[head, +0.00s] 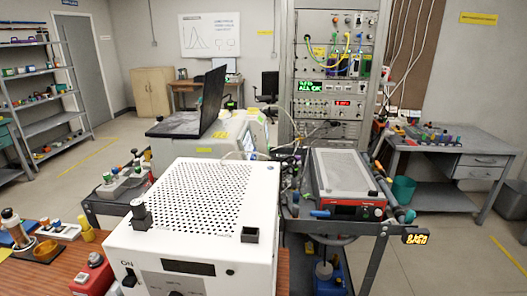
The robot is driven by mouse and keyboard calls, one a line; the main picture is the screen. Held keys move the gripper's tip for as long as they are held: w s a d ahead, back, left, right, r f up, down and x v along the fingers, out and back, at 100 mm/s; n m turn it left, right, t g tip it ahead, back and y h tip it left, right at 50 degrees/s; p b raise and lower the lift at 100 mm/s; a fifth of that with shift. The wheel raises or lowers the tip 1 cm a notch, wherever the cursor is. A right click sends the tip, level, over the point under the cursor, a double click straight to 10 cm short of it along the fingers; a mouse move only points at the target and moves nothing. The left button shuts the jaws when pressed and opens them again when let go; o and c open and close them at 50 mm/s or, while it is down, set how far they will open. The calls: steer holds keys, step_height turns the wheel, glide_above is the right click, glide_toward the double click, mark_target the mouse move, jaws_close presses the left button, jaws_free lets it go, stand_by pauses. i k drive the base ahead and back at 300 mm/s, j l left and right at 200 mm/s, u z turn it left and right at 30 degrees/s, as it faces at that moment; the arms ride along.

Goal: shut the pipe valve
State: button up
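I cannot make out a pipe valve for certain. A small blue handle-like part (320,213) shows at the front left corner of the red-and-grey instrument on the cart; I cannot tell whether it is a valve lever. A pipe-like part with teal ends (390,193) runs along the right side of that instrument. Whether the pipe is open or closed does not show. My gripper is not in view.
A white perforated box (205,190) stands close in front on a wooden table. The red-and-grey instrument (345,175) sits on a dark cart (372,262). An electronics rack (335,60) stands behind. A grey desk (440,150) is at right.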

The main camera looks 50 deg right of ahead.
mark_target(377, 165)
steer(key=z, duration=1.85)
steer(key=i+l, duration=0.4)
steer(key=l, duration=0.15)
steer(key=i+l, duration=0.4)
steer(key=l, duration=0.15)
steer(key=i+l, duration=0.75)
steer(key=l, duration=0.3)
steer(key=i+l, duration=0.4)
steer(key=l, duration=0.15)
steer(key=u, duration=1.7)
